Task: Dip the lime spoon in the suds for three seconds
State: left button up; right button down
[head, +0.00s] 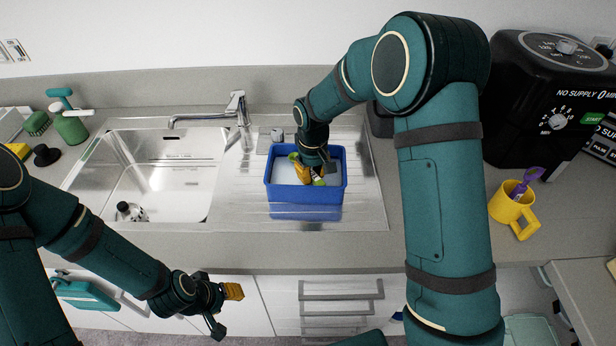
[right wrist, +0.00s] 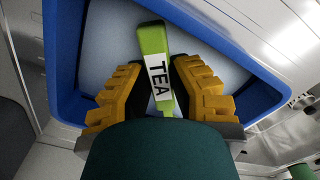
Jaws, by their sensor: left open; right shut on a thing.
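My right gripper (head: 312,172) is over the blue tub (head: 306,212), its fingers inside the rim. In the right wrist view my right gripper (right wrist: 160,95) is shut on the lime spoon (right wrist: 152,38), whose green handle has a white label reading TEA. The spoon's lower end is hidden by the gripper. The pale suds (head: 285,173) fill the tub, and they also show in the right wrist view (right wrist: 108,45). Whether the spoon's bowl is in the suds cannot be seen. My left gripper (head: 222,308) is open and empty in front of the counter.
The tub stands on the drainer right of the steel sink (head: 150,165) and its tap (head: 238,108). A yellow mug (head: 510,212) holding a purple utensil (head: 526,181) stands at the right, near a black appliance (head: 530,100).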

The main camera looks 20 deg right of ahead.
aim_at(312, 174)
notch_tip(312, 174, up, 3)
jog(key=shift+f+p, duration=0.15)
jog(key=shift+p, duration=0.65)
jog(key=shift+r+p, duration=1.5)
jog(key=shift+r, duration=0.75)
jog(key=shift+r+p, duration=1.35)
jog(key=shift+r, duration=0.65)
